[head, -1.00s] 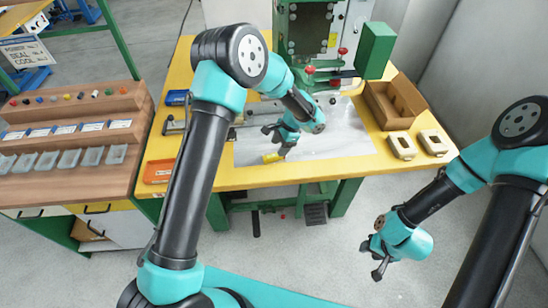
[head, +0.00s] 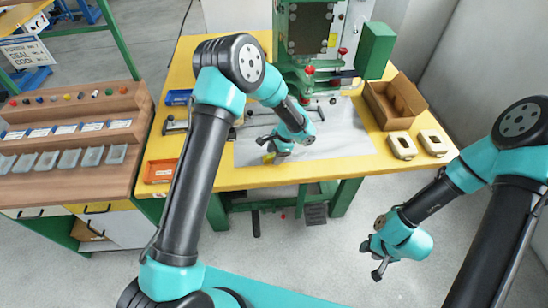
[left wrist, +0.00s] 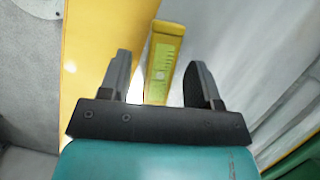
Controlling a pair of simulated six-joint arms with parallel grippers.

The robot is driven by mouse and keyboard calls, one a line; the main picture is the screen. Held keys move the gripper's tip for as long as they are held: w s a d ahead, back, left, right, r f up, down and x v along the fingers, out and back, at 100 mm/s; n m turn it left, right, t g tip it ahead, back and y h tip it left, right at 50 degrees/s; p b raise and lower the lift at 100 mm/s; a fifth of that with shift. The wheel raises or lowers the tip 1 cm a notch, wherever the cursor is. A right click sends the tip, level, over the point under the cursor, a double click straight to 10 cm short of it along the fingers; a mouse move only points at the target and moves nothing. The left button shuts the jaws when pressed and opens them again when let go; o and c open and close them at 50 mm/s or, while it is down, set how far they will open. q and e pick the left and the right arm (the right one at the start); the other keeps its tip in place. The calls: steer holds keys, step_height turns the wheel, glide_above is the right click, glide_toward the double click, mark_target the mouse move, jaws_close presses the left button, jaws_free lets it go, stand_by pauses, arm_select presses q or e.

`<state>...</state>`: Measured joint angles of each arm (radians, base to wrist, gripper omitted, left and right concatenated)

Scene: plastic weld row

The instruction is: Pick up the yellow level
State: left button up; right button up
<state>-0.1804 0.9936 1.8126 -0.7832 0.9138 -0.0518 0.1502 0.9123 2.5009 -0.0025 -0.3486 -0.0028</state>
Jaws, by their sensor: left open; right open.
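The yellow level (left wrist: 162,65) shows in the left wrist view as a yellow bar with a lighter green-yellow marked face. It lies between the two dark fingers of my left gripper (left wrist: 160,82), which are open on either side of it. In the head view a small part of the yellow level (head: 268,158) shows under my left gripper (head: 268,144), near the front of the grey sheet. The rest of it is hidden by the gripper. My right gripper (head: 379,266) is open and empty over the floor in front of the table, at the right.
The yellow table (head: 230,182) carries a grey sheet (head: 350,142), a green press (head: 372,50), a cardboard box (head: 395,100), two beige frames (head: 402,146), an orange tray (head: 160,171) and a blue tray (head: 178,97). A wooden rack (head: 75,185) stands at left.

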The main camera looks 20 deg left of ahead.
mark_target(271, 157)
arm_select(q)
steer(key=c, duration=1)
steer(key=shift+r, duration=0.55)
steer(key=r, duration=0.2)
steer(key=shift+s+d+r, duration=0.1)
steer(key=shift+s+r, duration=0.2)
steer(key=s+d, duration=0.1)
steer(key=s, duration=0.4)
steer(key=s+d+r, duration=0.1)
steer(key=s, duration=0.4)
steer(key=s+d, duration=0.2)
steer(key=s, duration=0.2)
steer(key=shift+s+d+r, duration=0.1)
steer(key=shift+s+r, duration=0.05)
steer(key=shift+s, duration=0.25)
